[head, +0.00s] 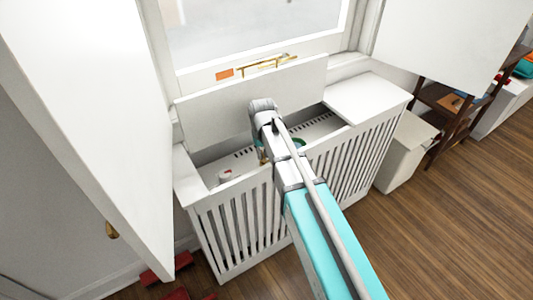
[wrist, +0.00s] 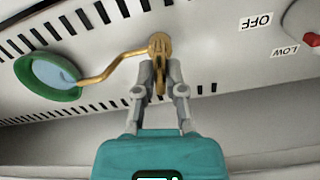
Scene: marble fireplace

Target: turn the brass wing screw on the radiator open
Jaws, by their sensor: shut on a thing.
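In the wrist view the brass wing screw (wrist: 158,50) stands on the pale slotted top of the radiator (wrist: 210,60). My gripper (wrist: 161,72) has its two grey fingers on either side of the screw's lower part and is shut on it. The screw's round head shows beyond the fingertips. In the head view the radiator (head: 312,132) lies inside a white slatted cover with a raised lid; my arm reaches into the opening and hides most of the screw and my fingers.
A bent brass rod runs from beside the screw to a green-rimmed cup (wrist: 54,75). OFF (wrist: 256,21) and LOW (wrist: 286,50) labels and a red-tipped knob (wrist: 311,39) are at right. The raised lid (head: 225,108) and cover front (head: 243,228) bound the opening.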

